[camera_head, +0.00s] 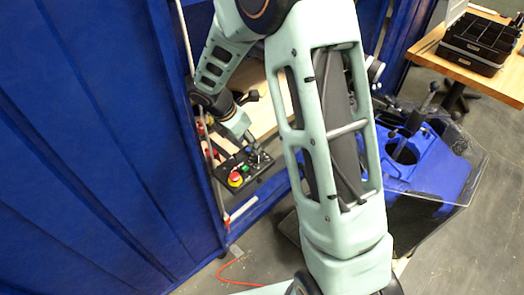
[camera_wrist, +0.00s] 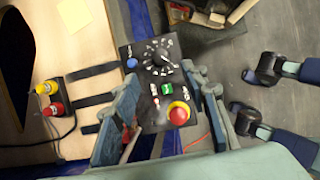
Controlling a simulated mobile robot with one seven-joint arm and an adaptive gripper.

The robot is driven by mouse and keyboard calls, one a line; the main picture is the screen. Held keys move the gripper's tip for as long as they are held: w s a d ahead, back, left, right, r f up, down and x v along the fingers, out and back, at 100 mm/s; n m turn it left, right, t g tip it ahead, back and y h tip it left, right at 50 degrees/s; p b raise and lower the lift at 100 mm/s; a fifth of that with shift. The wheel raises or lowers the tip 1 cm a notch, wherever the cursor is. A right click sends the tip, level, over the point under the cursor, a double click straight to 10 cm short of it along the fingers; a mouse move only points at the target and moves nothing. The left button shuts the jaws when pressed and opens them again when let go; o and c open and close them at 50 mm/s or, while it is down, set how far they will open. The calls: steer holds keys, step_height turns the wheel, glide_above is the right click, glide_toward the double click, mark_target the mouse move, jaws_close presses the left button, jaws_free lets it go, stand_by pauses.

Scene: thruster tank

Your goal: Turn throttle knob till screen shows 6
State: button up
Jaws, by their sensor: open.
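A black control panel (camera_head: 222,173) lies below my arm in the head view, and it also fills the middle of the wrist view (camera_wrist: 150,117). The throttle knob (camera_wrist: 158,57) is a dark knob ringed by white marks near the panel's far end. A small green patch (camera_wrist: 167,89) sits below it; I cannot tell whether it is the screen, and no number is readable. My gripper (camera_wrist: 160,76) is open, its two fingers apart on either side of the panel in the picture. Nothing is held, and contact with the knob cannot be made out. My gripper (camera_head: 254,149) is over the panel in the head view.
A red emergency button (camera_wrist: 179,113) on a yellow base and a blue button (camera_wrist: 131,63) are on the panel. Yellow (camera_wrist: 46,87) and red (camera_wrist: 53,108) capped items stand left. Blue walling (camera_head: 90,140) flanks the panel. A wooden table (camera_head: 505,80) with black trays is at right.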

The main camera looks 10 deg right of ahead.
mark_target(259, 155)
steer(key=b+x, duration=0.1)
steer(key=x, duration=0.8)
steer(key=shift+d+f, duration=0.2)
steer(key=shift+f, duration=0.15)
jaws_close()
